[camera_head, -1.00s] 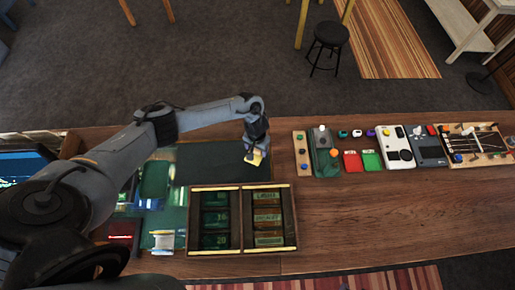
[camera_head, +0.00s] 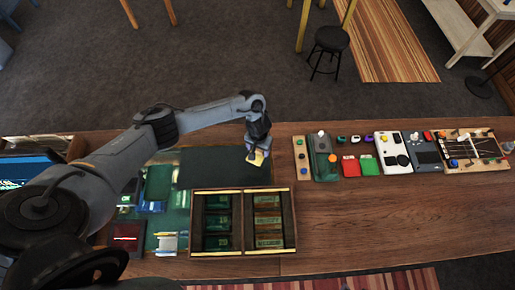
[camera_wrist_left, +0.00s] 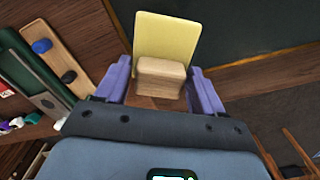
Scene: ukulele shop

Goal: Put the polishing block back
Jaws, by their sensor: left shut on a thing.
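My left gripper (camera_head: 258,149) is shut on a small wooden block (camera_wrist_left: 161,77) with a pale yellow pad (camera_wrist_left: 167,36), which I take for the polishing block. In the wrist view the purple fingers stand on either side of the wood, and the pad sticks out beyond it. In the head view the pad (camera_head: 256,158) shows below the gripper, near the right end of a dark mat (camera_head: 215,170). Whether it touches the surface I cannot tell. A wooden tray (camera_head: 243,191) in front holds green blocks in its left half and brownish blocks in its right. My right gripper is not in view.
A row of gadgets runs along the back right, including a green device (camera_head: 323,160), a white device (camera_head: 392,151) and a wooden board with strings (camera_head: 471,151). Small items lie on a green mat (camera_head: 180,198) to the left. The counter's front right (camera_head: 400,212) is clear.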

